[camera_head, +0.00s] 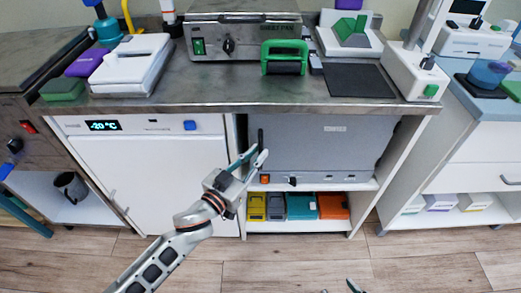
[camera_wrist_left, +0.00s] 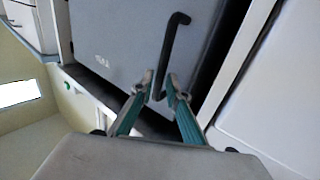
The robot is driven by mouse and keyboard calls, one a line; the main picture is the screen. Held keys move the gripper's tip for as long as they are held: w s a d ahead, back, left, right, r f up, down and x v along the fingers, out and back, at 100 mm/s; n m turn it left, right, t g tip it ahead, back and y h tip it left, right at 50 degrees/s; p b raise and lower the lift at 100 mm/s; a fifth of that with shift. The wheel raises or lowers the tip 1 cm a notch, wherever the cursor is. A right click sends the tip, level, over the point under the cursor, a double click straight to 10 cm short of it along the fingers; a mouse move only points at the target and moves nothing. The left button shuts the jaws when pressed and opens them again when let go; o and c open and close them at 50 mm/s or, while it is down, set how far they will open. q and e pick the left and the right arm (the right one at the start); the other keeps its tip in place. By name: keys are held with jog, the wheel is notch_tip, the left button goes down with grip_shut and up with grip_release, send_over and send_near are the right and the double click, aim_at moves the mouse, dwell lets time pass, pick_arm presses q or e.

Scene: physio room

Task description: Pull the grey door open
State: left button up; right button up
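The grey door (camera_head: 325,145) is the flat front of a cabinet under the counter, and it looks shut. It also fills the upper middle of the left wrist view (camera_wrist_left: 115,30). Its dark bar handle (camera_head: 261,136) stands upright near its left edge. My left gripper (camera_head: 257,156) is open at the handle's lower end. In the left wrist view, the teal fingers (camera_wrist_left: 160,82) stand apart, with the lower end of the handle (camera_wrist_left: 170,50) between their tips. I cannot tell if they touch it. Only the fingertips of my right gripper (camera_head: 340,288) show, apart, at the bottom edge.
A white freezer (camera_head: 150,175) with a display stands left of the door. A shelf below the door holds several coloured boxes (camera_head: 300,206). The counter (camera_head: 220,90) above carries several devices. White drawers (camera_head: 480,160) stand at the right. The wooden floor (camera_head: 300,262) in front looks clear.

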pick_arm(q)
jog(key=shift+x, duration=1.15)
grip_shut()
jog(key=shift+s, duration=0.2)
